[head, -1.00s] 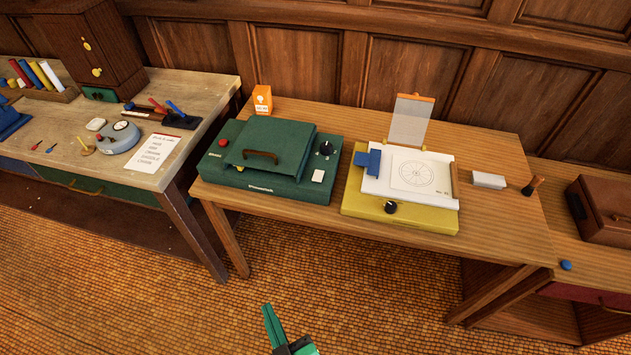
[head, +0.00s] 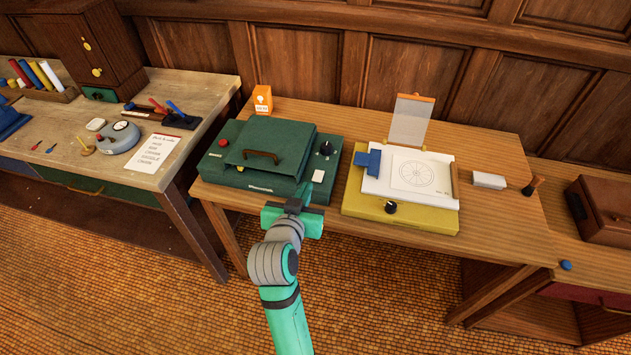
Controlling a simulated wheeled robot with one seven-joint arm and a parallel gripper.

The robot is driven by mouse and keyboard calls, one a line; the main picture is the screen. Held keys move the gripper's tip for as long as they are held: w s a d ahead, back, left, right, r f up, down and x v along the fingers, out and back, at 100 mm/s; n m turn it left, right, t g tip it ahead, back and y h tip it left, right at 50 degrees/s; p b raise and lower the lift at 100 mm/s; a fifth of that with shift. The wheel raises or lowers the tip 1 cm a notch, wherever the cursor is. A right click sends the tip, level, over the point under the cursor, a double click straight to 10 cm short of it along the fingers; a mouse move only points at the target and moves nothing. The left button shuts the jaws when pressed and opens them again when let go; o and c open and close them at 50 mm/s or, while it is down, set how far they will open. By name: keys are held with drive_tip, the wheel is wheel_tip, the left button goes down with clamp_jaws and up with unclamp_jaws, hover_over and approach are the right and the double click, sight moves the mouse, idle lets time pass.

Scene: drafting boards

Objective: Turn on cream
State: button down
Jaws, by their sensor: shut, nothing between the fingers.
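A dark green machine (head: 229,187) with a handled lid (head: 262,150) sits on the middle table. A small cream switch (head: 318,176) is on the right of its top, below a black knob (head: 326,148). My gripper (head: 304,191) is shut and empty over the machine's front edge, just left of and nearer than the cream switch. I cannot tell whether it touches the machine. The switch is in plain view, but whether it is on or off is too small to tell. My arm hides part of the machine's front.
A red button (head: 223,142) is at the machine's left. A yellow drawing device (head: 430,219) with a black knob (head: 390,207) stands to the right. An orange box (head: 262,99) is behind. A white block (head: 489,181) and a stamp (head: 532,186) lie farther right.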

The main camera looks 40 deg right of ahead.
drive_tip(key=shift+d+r+m, duration=0.3)
drive_tip(key=shift+d+r, duration=0.05)
drive_tip(key=shift+r, duration=0.05)
hover_over(316, 190)
drive_tip(key=f, duration=0.3)
drive_tip(key=shift+w+d+f, duration=0.2)
drive_tip(key=shift+w+f, duration=0.05)
drive_tip(key=shift+f, duration=0.15)
drive_tip(key=shift+s+a+f, duration=0.1)
drive_tip(key=shift+f, duration=0.55)
drive_tip(key=shift+s+a+f, duration=0.1)
drive_tip(key=shift+f, duration=1.2)
